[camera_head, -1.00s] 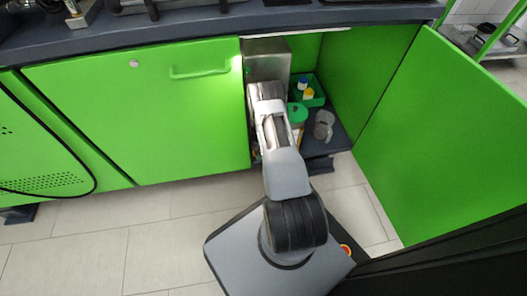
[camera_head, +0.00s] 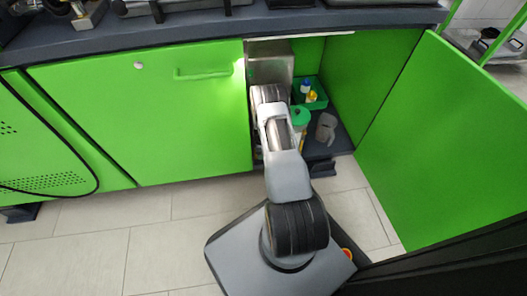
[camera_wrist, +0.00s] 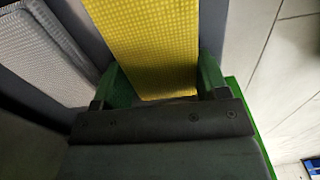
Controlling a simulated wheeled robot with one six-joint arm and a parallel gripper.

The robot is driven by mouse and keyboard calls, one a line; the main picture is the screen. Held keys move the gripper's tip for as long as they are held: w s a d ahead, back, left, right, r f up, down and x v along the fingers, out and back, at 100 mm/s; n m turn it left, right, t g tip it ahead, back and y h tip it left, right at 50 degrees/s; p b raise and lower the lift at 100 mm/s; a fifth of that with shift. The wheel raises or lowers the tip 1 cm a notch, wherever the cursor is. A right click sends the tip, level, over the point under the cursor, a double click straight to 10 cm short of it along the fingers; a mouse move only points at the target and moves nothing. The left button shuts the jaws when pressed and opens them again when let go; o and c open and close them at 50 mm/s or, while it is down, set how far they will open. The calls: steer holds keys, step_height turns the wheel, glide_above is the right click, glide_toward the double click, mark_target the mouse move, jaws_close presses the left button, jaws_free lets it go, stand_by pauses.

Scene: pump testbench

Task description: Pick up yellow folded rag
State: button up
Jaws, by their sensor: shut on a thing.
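The yellow folded rag (camera_wrist: 150,35) fills the upper middle of the wrist view, with a waffle-like texture. My gripper (camera_wrist: 158,82) has green fingers on either side of the rag's near end and is shut on it. The rag's far end runs out of the top of the picture. In the head view my arm reaches into the open cabinet under the counter, and my own arm and the cabinet hide the gripper and the rag there.
A grey textured cloth (camera_wrist: 40,60) lies left of the rag. In the cabinet stand a green-lidded container (camera_head: 299,117), a green bin (camera_head: 318,101) with small bottles and a grey jug (camera_head: 326,127). The open green door (camera_head: 450,140) bounds the right.

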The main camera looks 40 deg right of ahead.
step_height(320, 180, up, 18)
steer(key=p, duration=0.7)
steer(key=shift+p, duration=0.3)
steer(key=o, duration=0.3)
steer(key=shift+c, duration=1)
